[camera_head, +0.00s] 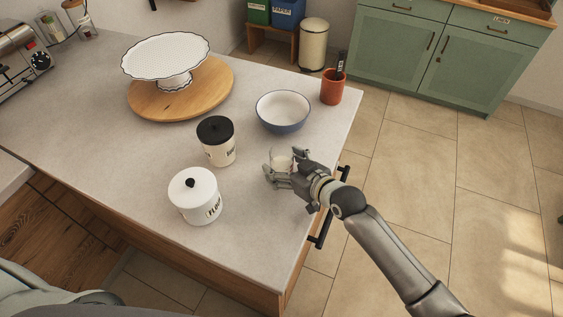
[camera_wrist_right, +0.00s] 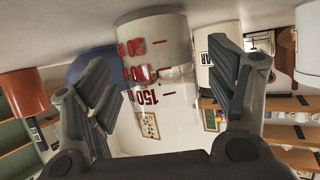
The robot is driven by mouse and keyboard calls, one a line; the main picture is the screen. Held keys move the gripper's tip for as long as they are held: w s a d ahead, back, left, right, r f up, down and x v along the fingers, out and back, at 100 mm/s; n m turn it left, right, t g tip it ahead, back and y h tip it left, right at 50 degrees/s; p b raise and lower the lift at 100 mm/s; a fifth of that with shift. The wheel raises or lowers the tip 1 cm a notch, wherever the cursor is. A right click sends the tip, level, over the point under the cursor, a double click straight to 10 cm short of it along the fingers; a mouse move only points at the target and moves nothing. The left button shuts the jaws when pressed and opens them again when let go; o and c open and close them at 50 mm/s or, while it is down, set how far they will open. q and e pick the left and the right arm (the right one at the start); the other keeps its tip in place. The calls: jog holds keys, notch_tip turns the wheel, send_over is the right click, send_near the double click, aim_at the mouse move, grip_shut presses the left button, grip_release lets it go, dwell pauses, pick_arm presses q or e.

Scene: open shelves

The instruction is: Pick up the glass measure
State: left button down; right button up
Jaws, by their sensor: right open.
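The glass measure (camera_head: 281,160) is a small clear cup on the grey counter, partly hidden by my right gripper in the head view. In the right wrist view the glass measure (camera_wrist_right: 155,75) is a large clear cylinder with red numbers such as 150, appearing upside down. My right gripper (camera_head: 284,168) is open, with its fingers on either side of the glass. In the right wrist view the fingers of the right gripper (camera_wrist_right: 165,95) show a gap to the glass on the right; contact on the left is unclear. My left gripper is not in view.
A blue-white bowl (camera_head: 283,112) stands just behind the glass. A black-lidded canister (camera_head: 217,143) and a white flour jar (camera_head: 195,197) stand to the left. A terracotta pot (camera_head: 332,88) is near the counter's right edge. A cake stand (camera_head: 166,57) sits on a round wooden board (camera_head: 214,90).

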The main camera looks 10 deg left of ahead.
jog(key=shift+w+a+f, duration=0.35)
jog(key=shift+w+a, duration=0.05)
jog(key=shift+a, duration=0.1)
jog(key=c, duration=1.2)
jog(key=shift+r, duration=0.2)
